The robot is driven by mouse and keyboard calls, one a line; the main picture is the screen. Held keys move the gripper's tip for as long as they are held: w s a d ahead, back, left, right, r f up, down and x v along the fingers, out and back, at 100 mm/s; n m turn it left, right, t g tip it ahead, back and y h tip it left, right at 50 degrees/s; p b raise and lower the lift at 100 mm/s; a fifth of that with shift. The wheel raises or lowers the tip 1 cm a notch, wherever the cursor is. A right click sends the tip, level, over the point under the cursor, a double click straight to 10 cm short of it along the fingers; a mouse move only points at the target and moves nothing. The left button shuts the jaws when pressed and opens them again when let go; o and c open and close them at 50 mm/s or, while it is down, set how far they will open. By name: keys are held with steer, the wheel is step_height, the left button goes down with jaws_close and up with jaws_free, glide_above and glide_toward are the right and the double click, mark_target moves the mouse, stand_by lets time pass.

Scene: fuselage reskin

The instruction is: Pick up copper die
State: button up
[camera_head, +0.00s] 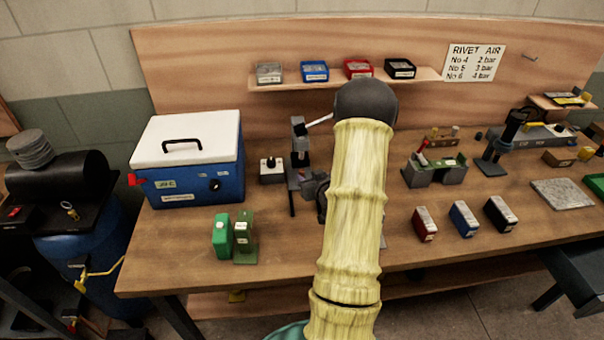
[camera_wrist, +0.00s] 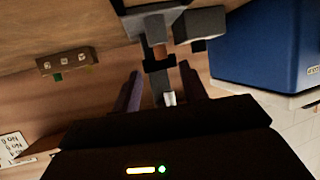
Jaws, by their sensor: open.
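My gripper (camera_wrist: 161,90) shows in the wrist view with its two dark fingers apart, one on each side of a grey upright post with a pale tip. A small copper-brown patch (camera_wrist: 160,53) shows on the dark part of this grey tool (camera_wrist: 176,24), beyond the fingertips; I cannot tell whether it is the copper die. Nothing is clearly held. In the head view my arm hides most of the gripper, and only a dark part shows beside the arm, in front of the grey lever tool (camera_head: 299,145).
A blue cooler with a white lid (camera_head: 190,160) stands left of the tool. Red, blue and black boxes (camera_head: 463,218) stand to the right. A brown block with several small pieces (camera_wrist: 67,62) shows in the wrist view.

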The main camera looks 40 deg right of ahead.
mark_target(303, 172)
steer(key=shift+p+x, duration=0.7)
steer(key=shift+x, duration=1.65)
steer(key=shift+a, duration=0.15)
jaws_close()
